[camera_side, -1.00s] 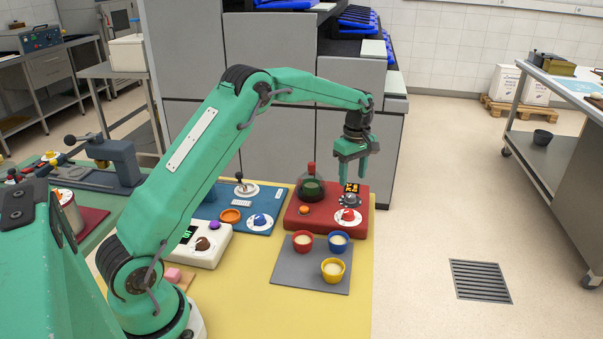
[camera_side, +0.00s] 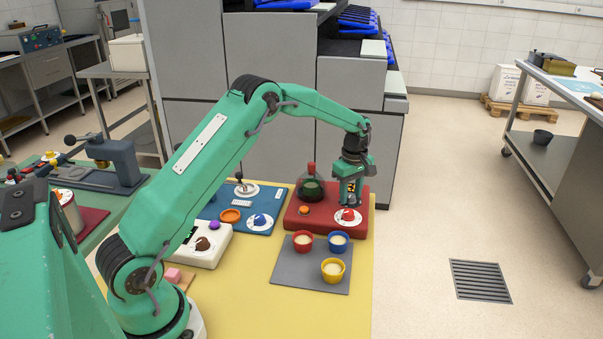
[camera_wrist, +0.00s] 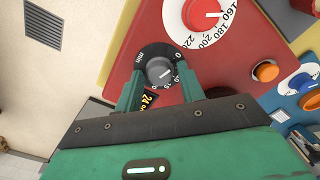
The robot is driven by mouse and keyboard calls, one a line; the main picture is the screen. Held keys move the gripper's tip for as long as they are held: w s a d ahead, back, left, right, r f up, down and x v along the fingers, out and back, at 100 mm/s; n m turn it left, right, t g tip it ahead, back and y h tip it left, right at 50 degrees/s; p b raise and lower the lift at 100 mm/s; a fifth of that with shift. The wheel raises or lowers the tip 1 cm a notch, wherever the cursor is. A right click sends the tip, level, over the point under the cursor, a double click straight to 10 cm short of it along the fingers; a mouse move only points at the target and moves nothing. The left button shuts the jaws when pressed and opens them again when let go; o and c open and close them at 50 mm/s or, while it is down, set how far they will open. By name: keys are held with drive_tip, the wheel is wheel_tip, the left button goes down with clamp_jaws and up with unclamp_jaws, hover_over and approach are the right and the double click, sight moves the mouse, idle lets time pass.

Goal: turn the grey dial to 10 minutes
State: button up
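The grey dial (camera_wrist: 160,72) is in the upper middle of the wrist view, on a black collar (camera_wrist: 142,57) with white marks, "min" and a 0. Its white pointer line aims to the lower right; the number there is not clear. My gripper (camera_wrist: 160,76) reaches down over the dial, one finger on each side. Dark collar shows between the grey knob and the fingers, so the gripper looks open around it. In the side view, my gripper (camera_side: 350,197) is low over the red unit (camera_side: 298,222) and hides most of the dial.
A red knob on a white scale (camera_wrist: 203,14) sits close to the grey dial. An orange display (camera_wrist: 149,101) is partly covered by my gripper. A glass flask (camera_side: 311,188) stands left of my gripper. Several cups stand on a grey mat (camera_side: 300,276) in front.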

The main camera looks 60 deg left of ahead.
drive_tip(key=c, duration=0.6)
drive_tip(key=shift+o, duration=0.2)
drive_tip(key=shift+m, duration=0.5)
drive_tip(key=m, duration=0.2)
drive_tip(key=shift+m, duration=0.4)
drive_tip(key=m, duration=0.3)
drive_tip(key=shift+m, duration=0.3)
drive_tip(key=m, duration=0.6)
drive_tip(key=shift+m, duration=0.4)
drive_tip(key=o, duration=1)
drive_tip(key=shift+c, duration=0.2)
